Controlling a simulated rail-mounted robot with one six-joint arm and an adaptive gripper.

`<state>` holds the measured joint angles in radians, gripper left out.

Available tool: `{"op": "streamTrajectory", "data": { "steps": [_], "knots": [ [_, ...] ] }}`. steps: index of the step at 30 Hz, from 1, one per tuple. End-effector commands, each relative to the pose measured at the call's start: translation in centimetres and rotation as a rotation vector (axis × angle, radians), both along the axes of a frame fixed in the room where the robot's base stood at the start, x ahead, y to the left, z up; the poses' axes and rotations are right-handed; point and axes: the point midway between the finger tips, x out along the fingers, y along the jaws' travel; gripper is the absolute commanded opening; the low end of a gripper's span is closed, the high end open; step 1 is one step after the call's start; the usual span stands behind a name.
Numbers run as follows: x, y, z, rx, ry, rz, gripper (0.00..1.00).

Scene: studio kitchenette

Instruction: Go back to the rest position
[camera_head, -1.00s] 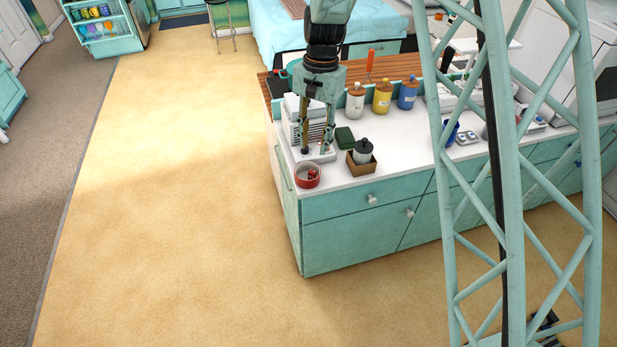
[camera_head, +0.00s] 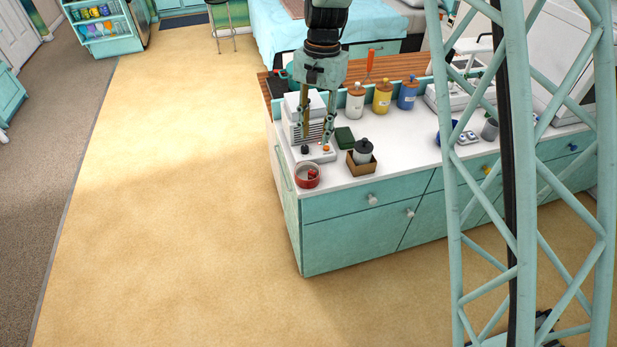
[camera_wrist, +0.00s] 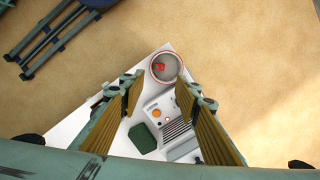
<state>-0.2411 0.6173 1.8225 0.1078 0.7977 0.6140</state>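My gripper (camera_head: 315,135) hangs pointing down above the near left corner of the white counter (camera_head: 400,158). It is in front of a white and grey appliance (camera_head: 293,125) with a slatted side, a dark knob and an orange-red button. In the wrist view my gripper (camera_wrist: 160,95) has its two yellow-padded fingers wide apart. Nothing is held between them. Below the gap I see the appliance (camera_wrist: 168,122), a red-rimmed round dish (camera_wrist: 165,54) with a small red thing in it, and a dark green block (camera_wrist: 142,138).
The red dish (camera_head: 307,182) sits at the counter's left edge. A grey bottle (camera_head: 363,147) stands in a brown box (camera_head: 358,168). The floor (camera_head: 180,200) left of the counter is clear.

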Motion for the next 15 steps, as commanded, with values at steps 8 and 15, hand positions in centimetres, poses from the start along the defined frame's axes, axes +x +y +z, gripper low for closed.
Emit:
{"op": "streamTrajectory", "data": {
  "steps": [8, 15],
  "knots": [
    [0.0, 0.0, -0.01, 0.0, 0.0, 0.0, 0.3],
    [-0.16, -0.21, 0.53, 0.001, -0.005, 0.003, 0.3]
  ]
}}
